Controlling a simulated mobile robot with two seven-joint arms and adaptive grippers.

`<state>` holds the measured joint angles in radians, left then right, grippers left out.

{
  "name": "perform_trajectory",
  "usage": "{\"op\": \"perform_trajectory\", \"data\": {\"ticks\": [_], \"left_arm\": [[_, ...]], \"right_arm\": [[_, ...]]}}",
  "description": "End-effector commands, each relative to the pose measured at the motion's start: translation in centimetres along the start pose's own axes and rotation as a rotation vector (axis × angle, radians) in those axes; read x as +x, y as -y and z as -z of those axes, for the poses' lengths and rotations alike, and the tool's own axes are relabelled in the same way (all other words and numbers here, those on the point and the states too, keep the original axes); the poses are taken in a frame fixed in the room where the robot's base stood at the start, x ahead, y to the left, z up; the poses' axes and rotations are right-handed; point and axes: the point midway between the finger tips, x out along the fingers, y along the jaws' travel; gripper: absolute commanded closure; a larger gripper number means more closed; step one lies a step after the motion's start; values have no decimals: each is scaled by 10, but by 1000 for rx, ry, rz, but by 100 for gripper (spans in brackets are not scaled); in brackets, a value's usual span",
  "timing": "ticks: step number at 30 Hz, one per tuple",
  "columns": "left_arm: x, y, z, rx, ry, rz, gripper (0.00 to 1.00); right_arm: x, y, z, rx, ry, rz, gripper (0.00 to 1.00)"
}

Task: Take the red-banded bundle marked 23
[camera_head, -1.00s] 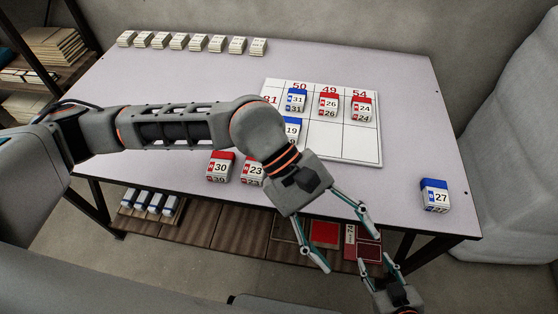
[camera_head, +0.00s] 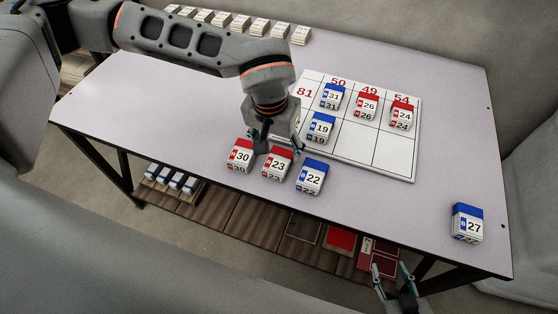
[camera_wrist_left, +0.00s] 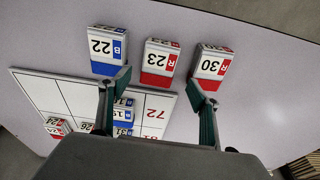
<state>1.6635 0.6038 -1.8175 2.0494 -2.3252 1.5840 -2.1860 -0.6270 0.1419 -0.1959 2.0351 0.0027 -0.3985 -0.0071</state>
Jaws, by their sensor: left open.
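The red-banded bundle marked 23 (camera_head: 276,163) lies on the table's front part, between red-banded bundle 30 (camera_head: 240,156) and blue-banded bundle 22 (camera_head: 311,177). My left gripper (camera_head: 268,140) hangs just behind bundles 30 and 23, pointing down, its fingers partly hidden by the wrist. In the left wrist view bundle 23 (camera_wrist_left: 159,60) shows upside down ahead of the spread, empty fingers (camera_wrist_left: 160,82), between their lines. One finger overlaps the edge of bundle 22, the other that of bundle 30; contact is unclear. My right gripper (camera_head: 391,272) is open and empty by the table's front edge.
A white grid board (camera_head: 395,155) with numbered cells holds several bundles behind the front row. Blue-banded bundle 27 (camera_head: 467,222) stands at the right corner. Several pale bundles (camera_head: 260,26) line the back edge. The table's left part is clear.

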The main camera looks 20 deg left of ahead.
Motion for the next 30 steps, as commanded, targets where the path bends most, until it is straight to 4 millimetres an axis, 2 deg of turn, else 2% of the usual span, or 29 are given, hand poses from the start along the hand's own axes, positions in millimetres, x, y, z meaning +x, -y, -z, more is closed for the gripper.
{"op": "perform_trajectory", "data": {"ticks": [9, 17, 18, 22, 23, 30], "left_arm": [[44, -3, -5, 0, 5, -2, 38], [47, -4, -4, 1, -1, -2, 38], [47, -4, -4, 1, 0, -2, 43], [47, -3, -4, 0, 0, -2, 76], [47, -3, -4, 0, 0, -2, 79], [47, -3, -4, 0, 1, -2, 79]], "right_arm": [[3, 1, -10, -5, 13, 0, 60], [4, -2, -3, -9, 2, -5, 60], [4, -2, -3, -8, 1, -6, 60], [4, -3, -2, -8, 0, -6, 60], [4, -3, -2, -8, 0, -6, 60], [4, -2, -2, -6, -1, -5, 60]]}}
